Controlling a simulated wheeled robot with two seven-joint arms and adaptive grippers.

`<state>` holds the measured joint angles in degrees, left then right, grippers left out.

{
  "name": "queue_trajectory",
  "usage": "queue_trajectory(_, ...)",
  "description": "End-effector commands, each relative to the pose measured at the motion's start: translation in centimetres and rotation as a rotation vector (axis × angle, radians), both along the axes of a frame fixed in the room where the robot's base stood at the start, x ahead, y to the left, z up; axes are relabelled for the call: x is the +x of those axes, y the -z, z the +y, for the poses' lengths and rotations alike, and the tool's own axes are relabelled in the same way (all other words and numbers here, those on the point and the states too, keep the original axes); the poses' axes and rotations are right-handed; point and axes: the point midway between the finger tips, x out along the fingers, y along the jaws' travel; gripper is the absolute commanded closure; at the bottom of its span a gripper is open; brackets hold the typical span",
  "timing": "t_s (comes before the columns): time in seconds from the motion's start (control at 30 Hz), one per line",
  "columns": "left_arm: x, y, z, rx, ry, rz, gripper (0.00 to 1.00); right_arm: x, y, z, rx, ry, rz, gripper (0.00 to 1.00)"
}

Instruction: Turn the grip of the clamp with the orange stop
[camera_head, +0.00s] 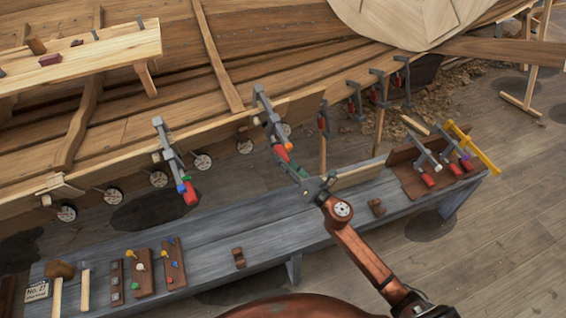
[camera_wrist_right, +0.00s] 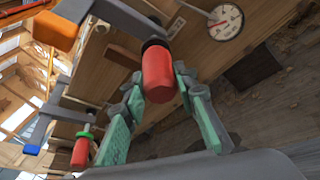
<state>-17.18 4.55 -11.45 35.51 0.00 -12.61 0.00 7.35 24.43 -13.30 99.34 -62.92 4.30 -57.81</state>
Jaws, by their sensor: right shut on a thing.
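The clamp with the orange stop (camera_head: 264,104) hangs on the edge of the hull plank in the middle of the head view. Its orange stop (camera_wrist_right: 55,30) shows at the upper left of the wrist view. Its red grip (camera_wrist_right: 158,75) points toward the wrist camera, and in the head view the grip (camera_head: 281,153) is partly covered by my fingers. My right gripper (camera_head: 291,166) comes from below, its green-padded fingers on both sides of the red grip, shut on it. My left gripper is not in view.
Another clamp (camera_head: 166,143) with blue and green parts hangs to the left. Round dials (camera_head: 203,162) line the plank. The grey bench (camera_head: 215,255) below holds small racks, mallets and a brown tray (camera_head: 406,178) of clamps. More clamps (camera_head: 377,86) hang to the right.

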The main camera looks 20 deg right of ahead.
Motion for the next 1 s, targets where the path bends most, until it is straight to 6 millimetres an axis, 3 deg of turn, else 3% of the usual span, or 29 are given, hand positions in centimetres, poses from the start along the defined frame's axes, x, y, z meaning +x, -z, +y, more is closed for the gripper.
queue_trajectory(0.1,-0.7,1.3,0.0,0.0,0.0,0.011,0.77,0.0,0.6,0.0,0.104,-0.04,0.022,0.98)
queue_trajectory(0.5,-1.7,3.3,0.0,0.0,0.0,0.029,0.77,0.0,0.5,0.0,0.388,-0.149,0.07,0.98)
queue_trajectory(1.0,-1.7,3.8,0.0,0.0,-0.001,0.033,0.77,0.0,0.3,0.0,0.514,-0.199,0.092,0.98)
